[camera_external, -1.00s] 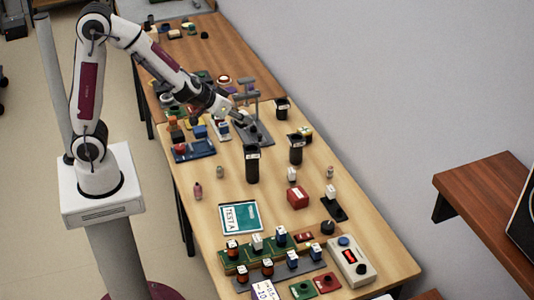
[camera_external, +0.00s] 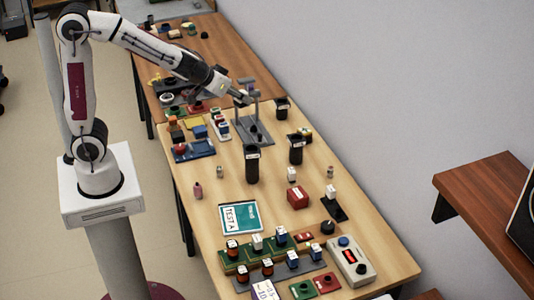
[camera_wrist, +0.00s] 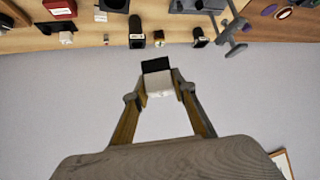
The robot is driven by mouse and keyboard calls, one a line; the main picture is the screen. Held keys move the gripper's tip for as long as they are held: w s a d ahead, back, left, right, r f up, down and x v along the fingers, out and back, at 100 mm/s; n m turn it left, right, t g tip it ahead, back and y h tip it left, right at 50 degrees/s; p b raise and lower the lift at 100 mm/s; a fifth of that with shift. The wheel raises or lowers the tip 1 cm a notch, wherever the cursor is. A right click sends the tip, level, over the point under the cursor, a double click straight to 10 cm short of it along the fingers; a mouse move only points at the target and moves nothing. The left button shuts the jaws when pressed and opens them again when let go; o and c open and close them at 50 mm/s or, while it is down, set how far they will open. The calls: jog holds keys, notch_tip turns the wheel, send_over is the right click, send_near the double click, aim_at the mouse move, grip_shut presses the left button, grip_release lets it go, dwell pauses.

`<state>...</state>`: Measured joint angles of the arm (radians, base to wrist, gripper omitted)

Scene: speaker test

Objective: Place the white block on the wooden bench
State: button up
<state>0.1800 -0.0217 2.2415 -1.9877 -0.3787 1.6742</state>
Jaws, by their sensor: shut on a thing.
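My gripper (camera_external: 243,98) is raised near the top of a grey stand (camera_external: 252,125) on the wooden bench (camera_external: 265,193). In the wrist view my gripper (camera_wrist: 160,88) is shut on a white block (camera_wrist: 159,84) with a dark part at its far end. The block is held between both fingertips, with the grey wall behind it and the bench along the top edge. In the external view the held block is too small to make out clearly.
Black cups (camera_external: 252,165) stand close to the grey stand. A red box (camera_external: 298,197), a TEST A card (camera_external: 241,217), a green rack (camera_external: 254,252) and a control box (camera_external: 351,262) occupy the near half. Bare wood lies between them. A wall runs along the right.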

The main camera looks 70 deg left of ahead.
jog(key=shift+r, duration=1.15)
jog(key=shift+w+a+r, duration=0.15)
jog(key=shift+w+a, duration=0.05)
jog(key=w+a+r+n+g+y, duration=0.1)
jog(key=w+a+n, duration=0.1)
jog(key=w+a, duration=0.45)
jog(key=w+a+r+n+y, duration=0.1)
jog(key=w+a+y, duration=0.15)
jog(key=a, duration=0.65)
jog(key=w+a+r+n+g+y, duration=0.1)
jog(key=w+a+r+n, duration=0.1)
jog(key=w+a, duration=0.45)
jog(key=s+a+f+n+g+y, duration=0.1)
jog(key=s+a+f+n+g, duration=0.15)
jog(key=a, duration=1.45)
jog(key=s+a+f+n+g+y, duration=0.1)
jog(key=s+a+f+n, duration=0.15)
jog(key=a, duration=1.35)
notch_tip(320, 180, down, 22)
jog(key=shift+w+h, duration=0.2)
jog(key=shift+h, duration=0.15)
jog(key=shift+a+f, duration=0.1)
jog(key=shift+f, duration=0.05)
jog(key=shift+f, duration=3.2)
